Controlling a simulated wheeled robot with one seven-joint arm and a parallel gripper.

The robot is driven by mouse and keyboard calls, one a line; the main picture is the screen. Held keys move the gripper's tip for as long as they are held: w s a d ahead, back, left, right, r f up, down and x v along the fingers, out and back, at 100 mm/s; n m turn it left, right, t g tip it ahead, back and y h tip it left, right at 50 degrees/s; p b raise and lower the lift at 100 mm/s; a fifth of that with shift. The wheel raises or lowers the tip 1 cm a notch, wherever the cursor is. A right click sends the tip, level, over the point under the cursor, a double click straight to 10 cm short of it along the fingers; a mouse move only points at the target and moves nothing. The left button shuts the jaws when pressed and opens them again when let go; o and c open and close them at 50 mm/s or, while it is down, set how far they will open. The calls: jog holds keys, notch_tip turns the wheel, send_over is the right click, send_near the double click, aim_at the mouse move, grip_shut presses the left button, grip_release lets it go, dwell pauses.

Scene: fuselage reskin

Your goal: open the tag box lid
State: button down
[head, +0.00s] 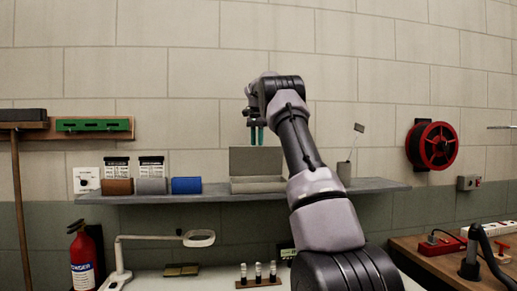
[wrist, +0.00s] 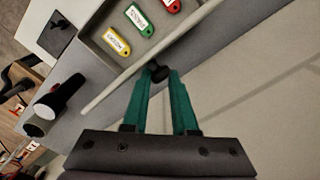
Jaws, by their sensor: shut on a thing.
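The grey tag box (head: 257,186) sits on the wall shelf, and its lid (head: 252,161) stands raised, roughly upright, at the back of the box. My gripper (head: 256,142) is at the top of the lid with its teal fingers pointing down. In the wrist view my gripper (wrist: 158,78) is shut on the dark lid knob (wrist: 157,72). The lid (wrist: 115,92) shows there as a thin slanted panel. The open box (wrist: 98,38) holds a yellow tag (wrist: 116,41), a green tag (wrist: 139,20) and a red tag (wrist: 171,5). My arm hides the box's right end in the head view.
The shelf (head: 225,194) also carries brown, grey and blue rolls (head: 186,185) at left and a cup with a thin tool (head: 344,172) at right. The wall is close behind the lid. A lamp (head: 198,239) stands below.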

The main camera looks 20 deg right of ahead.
jog(key=shift+w+a+f, duration=0.15)
jog(key=shift+w+f, duration=0.15)
jog(key=shift+w, duration=0.35)
jog(key=shift+w+a+f, duration=0.1)
jog(key=shift+w+f, duration=0.2)
jog(key=shift+w, duration=0.3)
jog(key=c, duration=0.6)
grip_release()
jog(key=shift+w+a+f, duration=0.1)
jog(key=shift+w, duration=0.05)
jog(key=shift+d+r, duration=0.25)
jog(key=shift+d, duration=0.1)
